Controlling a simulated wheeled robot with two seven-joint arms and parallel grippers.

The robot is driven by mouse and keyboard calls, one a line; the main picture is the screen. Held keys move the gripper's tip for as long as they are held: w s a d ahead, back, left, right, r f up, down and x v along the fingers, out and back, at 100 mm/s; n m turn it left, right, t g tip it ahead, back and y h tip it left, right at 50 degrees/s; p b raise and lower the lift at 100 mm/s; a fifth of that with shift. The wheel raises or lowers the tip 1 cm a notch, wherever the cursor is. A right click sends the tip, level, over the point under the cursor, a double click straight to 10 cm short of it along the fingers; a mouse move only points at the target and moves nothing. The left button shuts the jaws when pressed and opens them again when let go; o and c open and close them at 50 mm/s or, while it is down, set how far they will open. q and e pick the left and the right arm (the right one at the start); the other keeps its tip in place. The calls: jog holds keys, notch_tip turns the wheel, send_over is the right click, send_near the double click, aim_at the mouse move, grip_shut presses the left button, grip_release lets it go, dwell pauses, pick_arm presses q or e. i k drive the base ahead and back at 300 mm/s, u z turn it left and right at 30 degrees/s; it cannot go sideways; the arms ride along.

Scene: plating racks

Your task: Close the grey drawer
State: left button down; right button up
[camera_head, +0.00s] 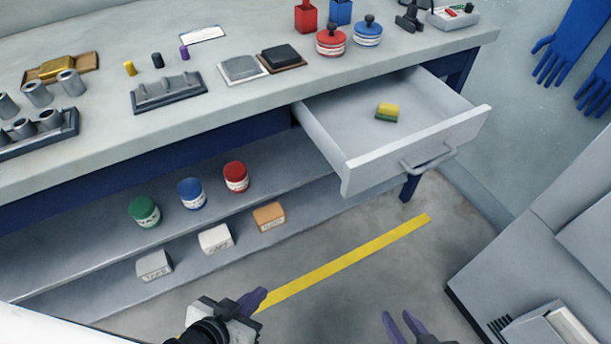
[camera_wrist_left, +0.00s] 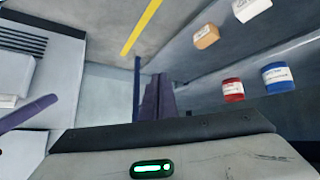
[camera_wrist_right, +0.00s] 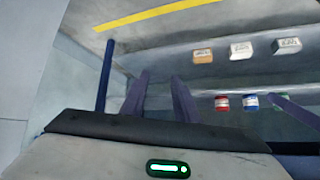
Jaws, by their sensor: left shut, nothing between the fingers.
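The grey drawer (camera_head: 362,169) stands pulled out from under the workbench in the head view, with its handle (camera_head: 430,160) on the front panel. A yellow and green sponge (camera_head: 387,112) lies inside it. My left gripper (camera_head: 260,298) is shut and empty, low in the head view, below and left of the drawer. Its closed fingers also show in the left wrist view (camera_wrist_left: 158,97). My right gripper (camera_head: 401,325) is open and empty at the bottom edge, below the drawer. Its spread fingers show in the right wrist view (camera_wrist_right: 160,97). Neither gripper touches the drawer.
The workbench (camera_head: 230,110) carries racks, blocks and small containers. The lower shelf (camera_head: 80,235) holds cans and boxes. A grey cabinet (camera_head: 540,230) stands at the right. Blue gloves (camera_head: 570,40) hang at upper right. Floor with a yellow stripe (camera_head: 345,262) is clear below the drawer.

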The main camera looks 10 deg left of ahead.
aim_at(365, 151)
jog(key=u, duration=0.25)
jog(key=k, duration=0.85)
jog(key=z, duration=0.75)
jog(key=i, duration=0.55)
jog(key=u, duration=0.05)
